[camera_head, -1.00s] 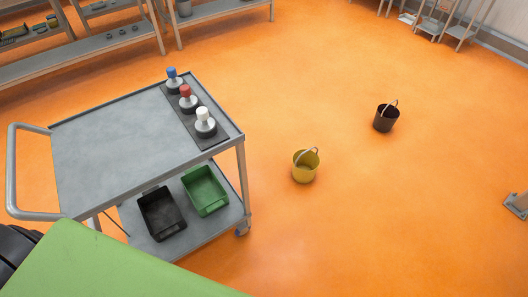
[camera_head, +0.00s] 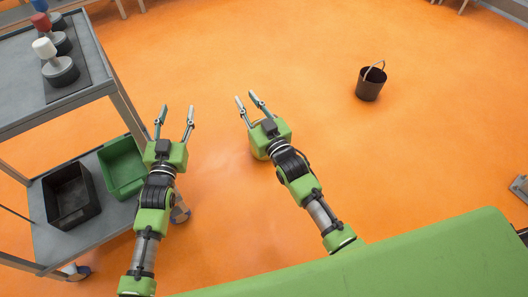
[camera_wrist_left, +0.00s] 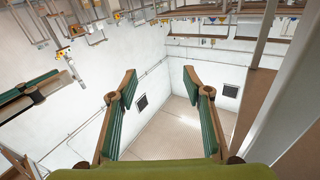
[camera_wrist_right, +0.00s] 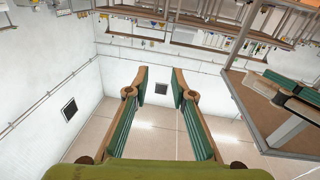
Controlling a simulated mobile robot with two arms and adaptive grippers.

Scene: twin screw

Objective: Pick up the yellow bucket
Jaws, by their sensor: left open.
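The yellow bucket cannot be clearly made out in the head view now. It may be hidden behind my right gripper. My left gripper (camera_head: 177,107) is open and empty, raised just right of the cart. Its parted fingers also show in the left wrist view (camera_wrist_left: 160,75). My right gripper (camera_head: 246,97) is held up further right over the orange floor. Its fingers are apart in the right wrist view (camera_wrist_right: 159,75), with nothing between them. Neither wrist view shows a bucket; both look toward white walls.
A dark bucket (camera_head: 370,84) stands on the floor at the right. The floor between is clear.

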